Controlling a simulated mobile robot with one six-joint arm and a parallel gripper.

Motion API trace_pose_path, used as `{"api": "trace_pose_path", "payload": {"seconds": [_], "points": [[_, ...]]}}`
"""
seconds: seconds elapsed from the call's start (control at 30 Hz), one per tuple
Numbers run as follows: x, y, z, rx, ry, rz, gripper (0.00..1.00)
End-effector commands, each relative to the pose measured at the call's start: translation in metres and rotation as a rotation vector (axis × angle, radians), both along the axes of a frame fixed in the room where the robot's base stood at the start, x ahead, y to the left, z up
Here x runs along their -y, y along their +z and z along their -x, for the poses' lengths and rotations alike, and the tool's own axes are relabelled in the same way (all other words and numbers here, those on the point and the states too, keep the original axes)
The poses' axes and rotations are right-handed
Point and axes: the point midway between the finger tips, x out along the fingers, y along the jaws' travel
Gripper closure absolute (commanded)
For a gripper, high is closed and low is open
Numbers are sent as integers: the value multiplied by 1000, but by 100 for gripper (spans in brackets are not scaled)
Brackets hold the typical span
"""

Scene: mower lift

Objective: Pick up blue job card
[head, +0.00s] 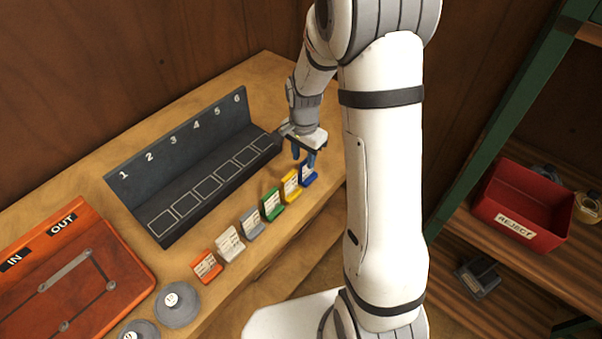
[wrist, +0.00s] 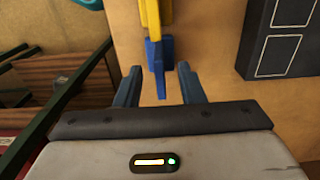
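The blue job card (head: 308,177) stands at the right end of a row of coloured cards on the bench, its white label partly visible. My gripper (head: 304,160) is just above it, with the blue fingers pointing down. In the wrist view the blue card (wrist: 158,58) is seen edge-on, its near part between the fingertips of my gripper (wrist: 158,80). The fingers are open, with a gap on each side of the card. I cannot tell the exact height of the fingertips over it.
The yellow card (head: 291,186) is close beside the blue one, then green (head: 272,205), grey (head: 252,222), white (head: 229,243) and orange (head: 206,266) cards. A dark numbered rack (head: 195,165) lies behind them. A red reject bin (head: 522,205) sits on the right shelf.

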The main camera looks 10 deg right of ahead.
Motion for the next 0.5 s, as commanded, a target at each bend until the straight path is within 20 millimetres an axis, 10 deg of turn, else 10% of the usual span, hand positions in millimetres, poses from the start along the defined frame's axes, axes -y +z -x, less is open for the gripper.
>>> {"api": "trace_pose_path", "payload": {"seconds": [0.5], "points": [[12, -52, -6, -1, 0, -1, 65]]}}
